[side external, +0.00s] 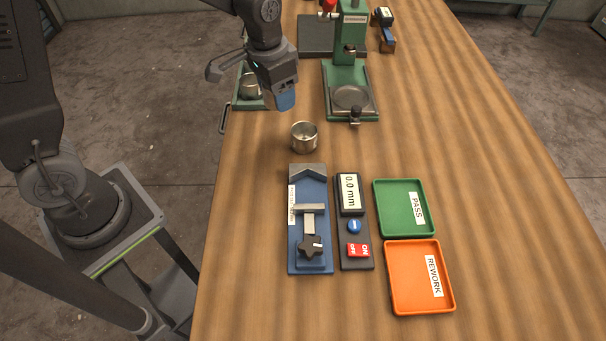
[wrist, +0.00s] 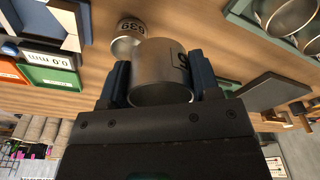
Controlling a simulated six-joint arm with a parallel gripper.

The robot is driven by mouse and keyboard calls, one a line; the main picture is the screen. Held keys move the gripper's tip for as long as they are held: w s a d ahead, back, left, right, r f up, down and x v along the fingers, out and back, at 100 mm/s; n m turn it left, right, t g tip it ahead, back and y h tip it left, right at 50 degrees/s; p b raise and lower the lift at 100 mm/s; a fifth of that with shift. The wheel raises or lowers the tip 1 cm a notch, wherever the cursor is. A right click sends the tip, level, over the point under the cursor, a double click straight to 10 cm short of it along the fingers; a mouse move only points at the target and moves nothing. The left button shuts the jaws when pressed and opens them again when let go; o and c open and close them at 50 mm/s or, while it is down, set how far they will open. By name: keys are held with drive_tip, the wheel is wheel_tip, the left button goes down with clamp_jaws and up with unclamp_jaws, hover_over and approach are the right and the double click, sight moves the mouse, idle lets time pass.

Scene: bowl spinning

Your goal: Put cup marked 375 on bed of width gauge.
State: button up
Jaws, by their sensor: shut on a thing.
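My gripper (side external: 286,99) is shut on a metal cup (wrist: 162,70) and holds it above the bench. In the side view the held cup is hidden behind the blue fingers. In the wrist view, between the fingers (wrist: 163,82), its dark marking is turned to the right edge and I cannot read the whole number. A second metal cup (side external: 304,137), marked 639 (wrist: 127,38), stands on the bench in front of my gripper. The blue width gauge (side external: 294,240) lies nearer, with a grey V-shaped block, a sliding bar and a dark star knob. No cup is on it.
Beside the gauge are a 0.0 mm readout (side external: 349,194) with buttons, a green PASS tray (side external: 391,208) and an orange REWORK tray (side external: 403,280), both empty. A green stand (side external: 349,78) with a round plate is behind right. A green tray (side external: 238,101) holds cups.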

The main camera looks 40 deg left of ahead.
drive_tip(key=s+d+r+m+h, duration=0.1)
drive_tip(key=s+d+r+m, duration=0.1)
drive_tip(key=s+r+m, duration=0.45)
drive_tip(key=m, duration=0.3)
hover_over(310, 189)
drive_tip(key=shift+n, duration=0.25)
drive_tip(key=f, duration=0.9)
drive_tip(key=shift+s+a, duration=0.15)
drive_tip(key=shift+a, duration=0.1)
drive_tip(key=shift+d+f, duration=0.1)
drive_tip(key=shift+f, duration=1.85)
drive_tip(key=shift+f, duration=0.4)
